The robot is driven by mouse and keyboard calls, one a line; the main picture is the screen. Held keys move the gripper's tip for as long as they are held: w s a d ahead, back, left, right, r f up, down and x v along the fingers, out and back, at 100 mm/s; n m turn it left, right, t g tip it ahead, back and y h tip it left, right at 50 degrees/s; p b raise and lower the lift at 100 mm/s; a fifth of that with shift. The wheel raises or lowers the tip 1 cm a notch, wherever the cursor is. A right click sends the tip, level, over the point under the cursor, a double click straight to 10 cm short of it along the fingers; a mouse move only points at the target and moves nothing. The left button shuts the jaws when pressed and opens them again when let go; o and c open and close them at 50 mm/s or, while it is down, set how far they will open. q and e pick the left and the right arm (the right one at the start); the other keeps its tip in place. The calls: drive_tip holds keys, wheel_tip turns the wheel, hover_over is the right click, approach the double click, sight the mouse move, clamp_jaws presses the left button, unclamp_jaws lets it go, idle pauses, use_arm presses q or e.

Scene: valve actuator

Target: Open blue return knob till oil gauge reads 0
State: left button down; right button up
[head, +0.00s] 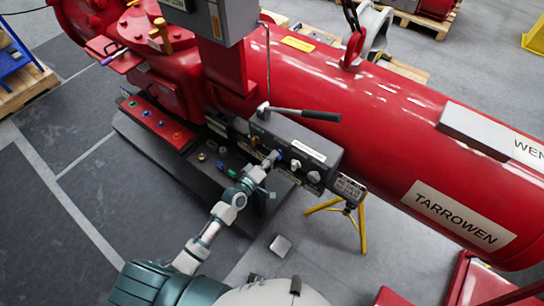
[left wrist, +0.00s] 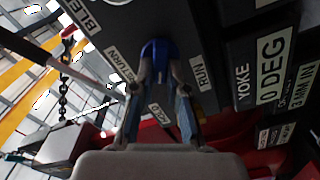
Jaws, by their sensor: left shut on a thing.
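The blue return knob (left wrist: 158,48) sticks out from the dark control panel, near a label reading RETURN, in the left wrist view. My left gripper (left wrist: 160,72) has its two fingers closed on either side of this knob. My right gripper is not in view.
A long black-handled lever (head: 305,114) stands above the box. White knobs (head: 296,165) sit right of my gripper. A large red cylinder (head: 350,95) runs behind.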

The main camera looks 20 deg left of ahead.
use_arm(q)
drive_tip(key=shift+a+f+n, duration=0.1)
drive_tip(key=shift+n, duration=1.05)
drive_tip(key=shift+a+f+n, duration=0.1)
drive_tip(key=shift+n, duration=1.05)
drive_tip(key=c, duration=1.2)
unclamp_jaws()
drive_tip(key=shift+f, duration=0.1)
drive_tip(key=shift+o, duration=0.2)
drive_tip(key=shift+a, duration=0.1)
drive_tip(key=v, duration=1.2)
drive_tip(key=shift+w, duration=0.1)
